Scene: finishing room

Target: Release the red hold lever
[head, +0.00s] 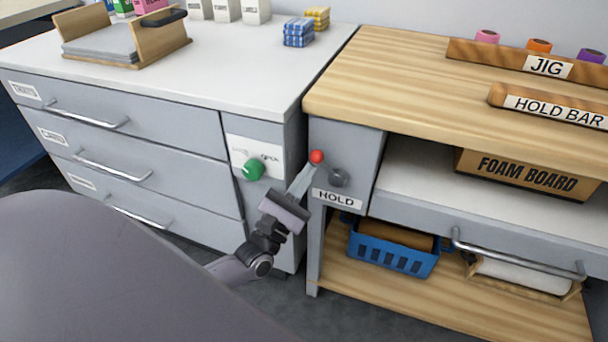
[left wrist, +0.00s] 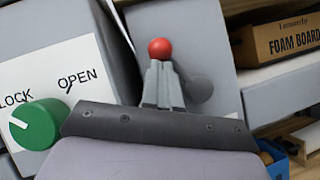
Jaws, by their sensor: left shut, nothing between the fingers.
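The red hold lever's round red knob (head: 317,156) shows at the front of the wooden bench's grey side panel, above the HOLD label (head: 337,198). A dark round pivot (head: 339,177) sits just right of it and below. My left gripper (head: 310,167) is shut and empty, its fingertips at the knob. In the left wrist view the red knob (left wrist: 160,48) shows just beyond the closed fingertips (left wrist: 160,66); I cannot tell whether they touch. My right gripper is not in view.
A green knob (head: 254,169) on a LOCK/OPEN plate sits on the grey drawer cabinet (head: 270,137), left of the lever. A blue basket (head: 392,258) stands on the bench's lower shelf. A drawer handle (head: 518,257) sticks out at right.

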